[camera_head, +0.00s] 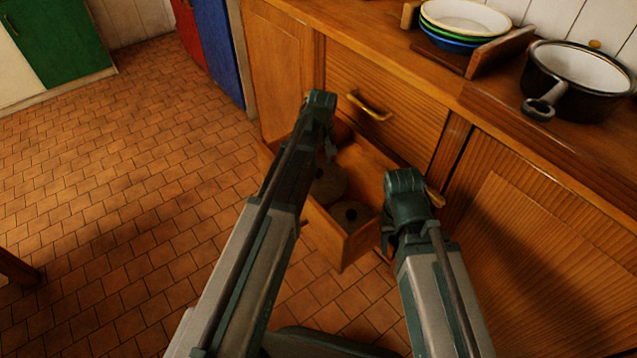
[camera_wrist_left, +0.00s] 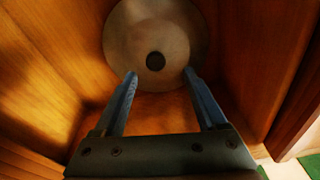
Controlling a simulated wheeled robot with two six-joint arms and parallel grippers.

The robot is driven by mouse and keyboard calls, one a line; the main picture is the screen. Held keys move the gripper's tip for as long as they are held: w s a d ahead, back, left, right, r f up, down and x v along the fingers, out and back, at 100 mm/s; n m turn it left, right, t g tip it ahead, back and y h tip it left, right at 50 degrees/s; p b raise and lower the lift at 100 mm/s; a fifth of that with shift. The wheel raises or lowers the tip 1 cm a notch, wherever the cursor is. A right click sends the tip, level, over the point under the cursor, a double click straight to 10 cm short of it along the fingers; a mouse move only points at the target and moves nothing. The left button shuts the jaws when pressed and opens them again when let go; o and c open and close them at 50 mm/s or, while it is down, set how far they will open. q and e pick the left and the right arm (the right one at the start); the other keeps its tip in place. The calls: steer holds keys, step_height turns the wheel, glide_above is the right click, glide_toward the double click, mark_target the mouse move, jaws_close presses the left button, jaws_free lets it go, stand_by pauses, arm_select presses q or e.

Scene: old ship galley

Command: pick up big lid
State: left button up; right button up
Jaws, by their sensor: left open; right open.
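Two round, dull grey-brown lids lie in an open wooden drawer (camera_head: 352,248) in the head view. One lid (camera_head: 328,186) is farther left, partly hidden by my left arm. The other lid (camera_head: 350,216), with a dark knob, is near the drawer's front corner. The left wrist view shows a round lid (camera_wrist_left: 124,38) with a dark knob ahead of my left fingertips. My left gripper (camera_wrist_left: 159,75) is open and empty, its fingers pointing into the drawer; in the head view it is over the drawer. My right gripper (camera_head: 388,238) is open beside the drawer's right side.
A closed drawer with a brass handle (camera_head: 368,107) is above the open one. On the counter stand a rack with stacked bowls (camera_head: 466,17) and a black pot (camera_head: 577,80) with a handle. The tiled floor (camera_head: 130,190) to the left is mostly clear.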

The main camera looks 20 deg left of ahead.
mark_target(319, 171)
arm_select(q)
steer(key=shift+w+f+b, duration=0.25)
steer(key=shift+f+b, duration=1.05)
steer(key=shift+f, duration=0.05)
steer(key=shift+w+f+b, duration=0.2)
steer(key=shift+f+b, duration=1.05)
steer(key=shift+f, duration=0.05)
steer(key=shift+r, duration=0.1)
jaws_close()
